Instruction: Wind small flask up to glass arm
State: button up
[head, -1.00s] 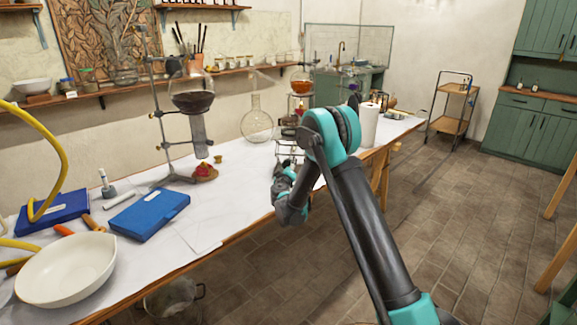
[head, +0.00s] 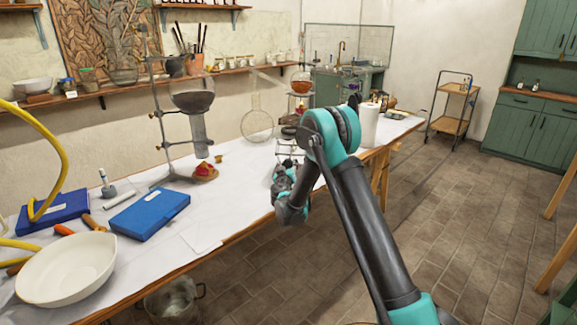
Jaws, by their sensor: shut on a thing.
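A small round flask with orange liquid (head: 301,82) stands upright at the back of the bench, above a stack of dark and red parts. A metal jack-like frame (head: 289,148) stands below it, partly hidden by my arm. A faint, pale glass arm (head: 268,80) slants down toward the orange flask. I cannot tell whether they touch. My gripper (head: 283,176) is low at the bench's front edge, beside the metal frame. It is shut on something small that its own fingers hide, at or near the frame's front.
A clear round flask (head: 257,124) stands left of the frame. A clamped vessel of dark liquid (head: 193,98) hangs on a stand further left. A white roll (head: 368,125) is right of my arm. A blue case (head: 150,214) and white bowl (head: 66,268) lie front left.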

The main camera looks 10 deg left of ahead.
jog(key=o, duration=1.2)
jog(key=shift+s, duration=0.1)
jog(key=s, duration=1.2)
